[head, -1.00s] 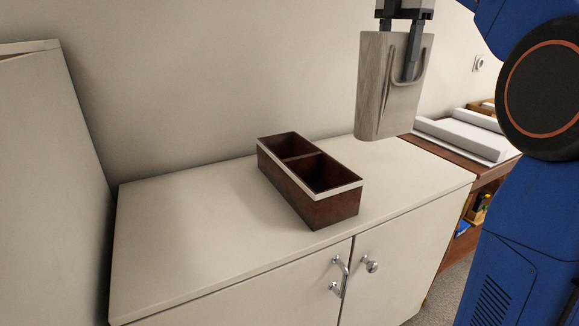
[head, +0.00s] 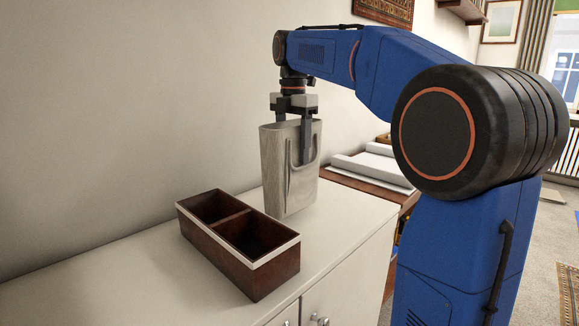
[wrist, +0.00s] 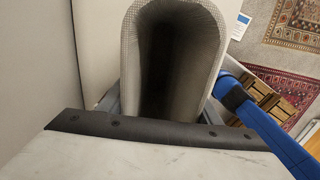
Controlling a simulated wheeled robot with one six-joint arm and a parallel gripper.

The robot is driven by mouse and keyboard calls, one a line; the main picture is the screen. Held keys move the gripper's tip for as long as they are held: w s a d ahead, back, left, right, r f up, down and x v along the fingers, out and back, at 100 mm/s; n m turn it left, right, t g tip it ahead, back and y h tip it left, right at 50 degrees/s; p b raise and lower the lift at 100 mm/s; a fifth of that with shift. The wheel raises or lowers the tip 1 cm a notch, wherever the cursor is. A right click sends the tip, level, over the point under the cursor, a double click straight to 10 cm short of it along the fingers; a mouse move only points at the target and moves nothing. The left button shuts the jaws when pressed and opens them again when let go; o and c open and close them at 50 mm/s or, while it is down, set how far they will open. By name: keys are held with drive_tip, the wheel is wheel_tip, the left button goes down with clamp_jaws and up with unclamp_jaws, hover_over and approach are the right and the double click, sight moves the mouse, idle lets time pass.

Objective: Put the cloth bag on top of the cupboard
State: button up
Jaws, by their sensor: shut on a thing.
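The cloth bag (head: 284,180) is a grey-beige, open-topped upright bag with a strap on its side. My gripper (head: 294,137) points down and is shut on the bag's upper part. In the wrist view the bag's open mouth (wrist: 172,15) shows between the fingers, its inside dark. The cupboard (head: 150,270) is cream-white with a flat top. The bag is upright over the back right part of that top, behind the brown box. I cannot tell whether its bottom touches the surface.
A dark brown two-compartment box (head: 262,278) with a white rim band stands on the cupboard top, left of and in front of the bag. To the right, a wooden unit carries white rolls (head: 370,168). The cupboard top is bare at left and front right.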

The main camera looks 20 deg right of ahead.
sight(293, 162)
drive_tip(key=shift+f, duration=1.9)
drive_tip(key=o, duration=1.5)
drive_tip(key=shift+f, duration=0.15)
drive_tip(key=shift+o, duration=0.2)
wheel_tip(293, 162, up, 12)
drive_tip(key=shift+s, duration=0.15)
